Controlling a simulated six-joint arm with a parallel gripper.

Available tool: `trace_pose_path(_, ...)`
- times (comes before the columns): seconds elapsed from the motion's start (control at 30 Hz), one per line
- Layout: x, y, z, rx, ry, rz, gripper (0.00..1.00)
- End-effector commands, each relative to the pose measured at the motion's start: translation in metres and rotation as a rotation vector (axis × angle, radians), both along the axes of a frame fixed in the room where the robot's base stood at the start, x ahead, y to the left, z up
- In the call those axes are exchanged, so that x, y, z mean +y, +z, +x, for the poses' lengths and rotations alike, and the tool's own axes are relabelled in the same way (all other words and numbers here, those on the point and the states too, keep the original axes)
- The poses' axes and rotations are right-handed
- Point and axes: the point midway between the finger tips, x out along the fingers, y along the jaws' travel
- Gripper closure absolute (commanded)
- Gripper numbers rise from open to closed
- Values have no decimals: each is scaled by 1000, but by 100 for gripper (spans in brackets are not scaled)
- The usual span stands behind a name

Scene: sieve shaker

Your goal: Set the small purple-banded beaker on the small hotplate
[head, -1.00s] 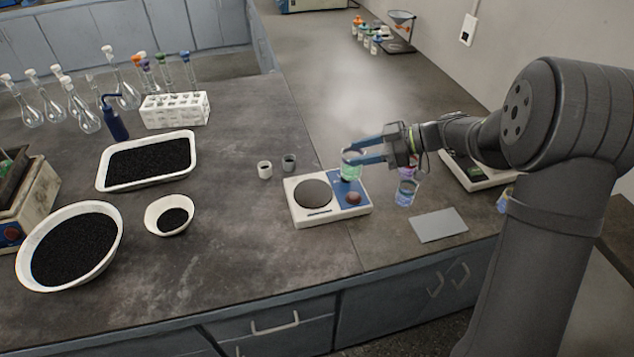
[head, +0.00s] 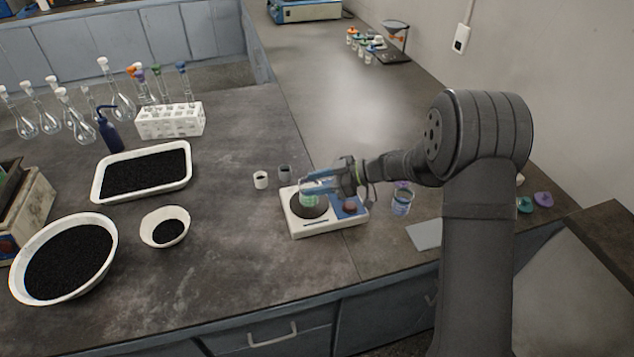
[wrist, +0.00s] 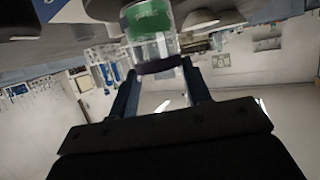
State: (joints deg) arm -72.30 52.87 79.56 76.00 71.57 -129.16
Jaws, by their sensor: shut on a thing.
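My gripper (head: 318,184) is shut on a small clear beaker (head: 308,200) with green liquid. The beaker also shows in the wrist view (wrist: 152,35), with a dark purple band (wrist: 160,65) between the fingers (wrist: 158,72). The small hotplate (head: 330,226) has a white housing, a dark round plate, a blue panel and a red knob. The beaker is upright over the round plate. I cannot tell whether its base touches the plate. My gripper reaches in from the right and covers part of the blue panel.
A beaker with bluish liquid and a purple top (head: 401,200) stands right of the hotplate, beside a grey flat pad (head: 424,235). Two small cups, white (head: 261,180) and grey (head: 285,173), stand close behind it at left. A white bowl (head: 165,240) is farther left.

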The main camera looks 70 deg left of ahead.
Motion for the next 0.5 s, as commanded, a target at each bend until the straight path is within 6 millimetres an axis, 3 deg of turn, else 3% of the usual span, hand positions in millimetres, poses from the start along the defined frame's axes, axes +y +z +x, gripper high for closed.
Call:
trace_pose_path(0.33,0,-3,0,1,0,1,80)
trace_pose_path(0.37,0,-3,0,1,0,1,54)
trace_pose_path(0.47,0,-3,0,1,0,1,34)
trace_pose_path(0.5,0,-3,0,0,1,2,34)
